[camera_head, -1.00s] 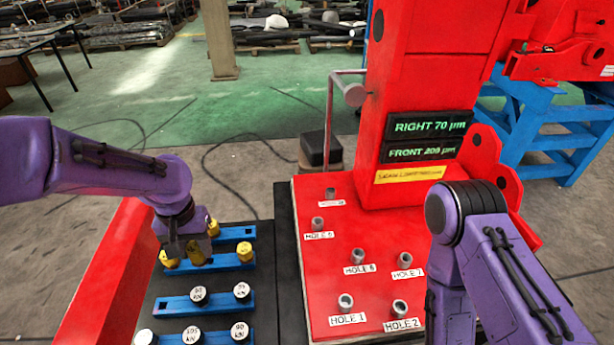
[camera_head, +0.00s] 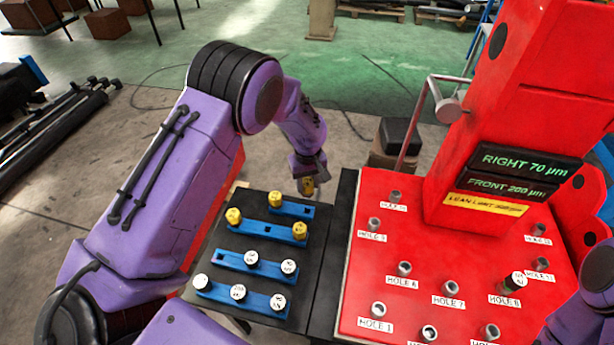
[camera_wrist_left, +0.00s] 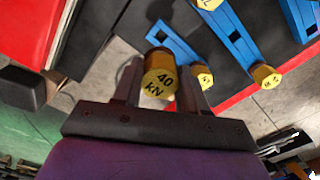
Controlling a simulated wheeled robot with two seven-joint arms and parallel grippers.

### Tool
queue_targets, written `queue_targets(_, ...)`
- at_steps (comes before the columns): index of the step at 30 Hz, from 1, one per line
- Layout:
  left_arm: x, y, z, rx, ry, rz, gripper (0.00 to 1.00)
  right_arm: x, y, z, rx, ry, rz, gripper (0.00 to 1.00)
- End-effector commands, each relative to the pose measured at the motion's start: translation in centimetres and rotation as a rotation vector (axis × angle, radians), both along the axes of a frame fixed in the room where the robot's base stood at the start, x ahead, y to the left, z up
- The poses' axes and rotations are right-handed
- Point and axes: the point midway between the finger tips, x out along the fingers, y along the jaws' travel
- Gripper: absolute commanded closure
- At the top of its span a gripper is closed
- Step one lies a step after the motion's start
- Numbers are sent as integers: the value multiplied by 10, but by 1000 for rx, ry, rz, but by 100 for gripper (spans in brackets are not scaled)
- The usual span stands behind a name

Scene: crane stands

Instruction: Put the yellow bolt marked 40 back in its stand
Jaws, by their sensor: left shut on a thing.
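The yellow bolt marked 40 kN (camera_wrist_left: 160,75) is between the fingers of my left gripper (camera_wrist_left: 165,90), which is shut on it. In the head view the bolt (camera_head: 307,187) hangs below my left gripper (camera_head: 307,172), at the far edge of the blue stands. The far blue stand (camera_head: 291,207) holds one yellow bolt (camera_head: 275,199) at its left and shows an empty square hole at its right end. The blue stand in front of it (camera_head: 282,232) holds yellow bolts at both ends, with an empty hole between. My right gripper is out of view.
Two nearer blue stands (camera_head: 228,262) hold several white-topped bolts. The red base plate (camera_head: 400,310) with labelled holes lies to the right; a white-topped bolt (camera_head: 516,281) stands near HOLE 8. The red crane column (camera_head: 480,130) and a grey bent rail (camera_head: 415,130) rise behind.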

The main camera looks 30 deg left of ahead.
Motion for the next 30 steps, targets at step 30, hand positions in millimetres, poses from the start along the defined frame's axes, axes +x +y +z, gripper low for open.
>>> queue_targets(30, -2, 0, -59, -1, -1, 3, 92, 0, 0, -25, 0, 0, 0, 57)
